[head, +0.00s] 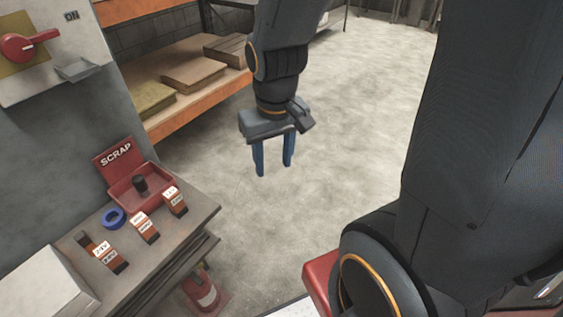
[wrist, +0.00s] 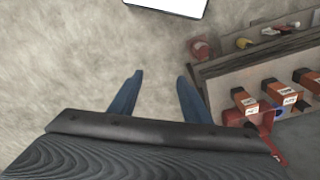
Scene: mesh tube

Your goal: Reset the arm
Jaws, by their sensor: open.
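My gripper (head: 274,158) hangs in the air over the bare floor, to the right of the workbench, in the head view. Its two blue fingers point down, apart, with nothing between them. In the wrist view the gripper (wrist: 160,88) shows the same two spread fingers over grey floor. My arm comes down from the top of the head view.
A workbench (head: 190,222) at left holds a red SCRAP bin (head: 150,193) with a dark cylinder, a blue ring (head: 114,217) and several orange-brown labelled blocks (head: 145,228). An orange shelf (head: 205,98) with boxes stands behind. A red-and-white object (head: 205,293) is beside the bench.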

